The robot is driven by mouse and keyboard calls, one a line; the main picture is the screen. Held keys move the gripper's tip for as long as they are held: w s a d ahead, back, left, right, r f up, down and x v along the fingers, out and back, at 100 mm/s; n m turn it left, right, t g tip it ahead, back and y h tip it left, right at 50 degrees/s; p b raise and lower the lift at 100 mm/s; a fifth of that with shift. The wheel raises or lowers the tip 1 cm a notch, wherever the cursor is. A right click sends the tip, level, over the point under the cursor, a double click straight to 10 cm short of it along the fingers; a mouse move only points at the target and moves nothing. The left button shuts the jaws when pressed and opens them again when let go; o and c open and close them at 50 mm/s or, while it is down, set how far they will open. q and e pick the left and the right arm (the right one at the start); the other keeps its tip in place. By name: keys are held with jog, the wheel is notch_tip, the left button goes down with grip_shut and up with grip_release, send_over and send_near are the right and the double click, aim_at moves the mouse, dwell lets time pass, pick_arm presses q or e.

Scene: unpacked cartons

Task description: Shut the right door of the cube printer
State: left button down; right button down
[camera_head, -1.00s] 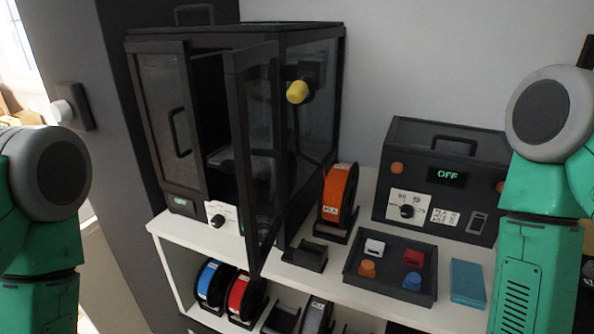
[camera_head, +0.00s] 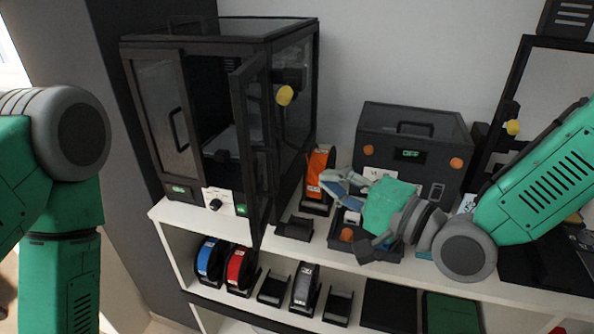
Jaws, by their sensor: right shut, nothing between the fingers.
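The cube printer (camera_head: 187,42) is a black framed box with glass panels at the left of the white shelf. Its right door (camera_head: 255,150) stands open, swung out toward me. Its left door (camera_head: 166,115) looks shut. Through the gap the dark interior shows. My right gripper (camera_head: 335,183) reaches in from the right, shut and empty, right of the open door and apart from it, in front of the orange spool. My left arm is at the left edge; its gripper is out of view.
An orange spool (camera_head: 318,178) stands right of the printer, close to my right gripper. A black box with an OFF display (camera_head: 412,154) stands behind my right wrist. A dark tray (camera_head: 388,252) is partly hidden under it. Blue (camera_head: 208,258) and red (camera_head: 240,268) spools sit on the lower shelf.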

pick_arm(q)
jog(key=shift+r+p, duration=0.55)
jog(key=shift+r, duration=0.15)
pick_arm(e)
jog(key=w+a, duration=0.1)
jog(key=a, duration=0.5)
jog(key=shift+w, duration=0.2)
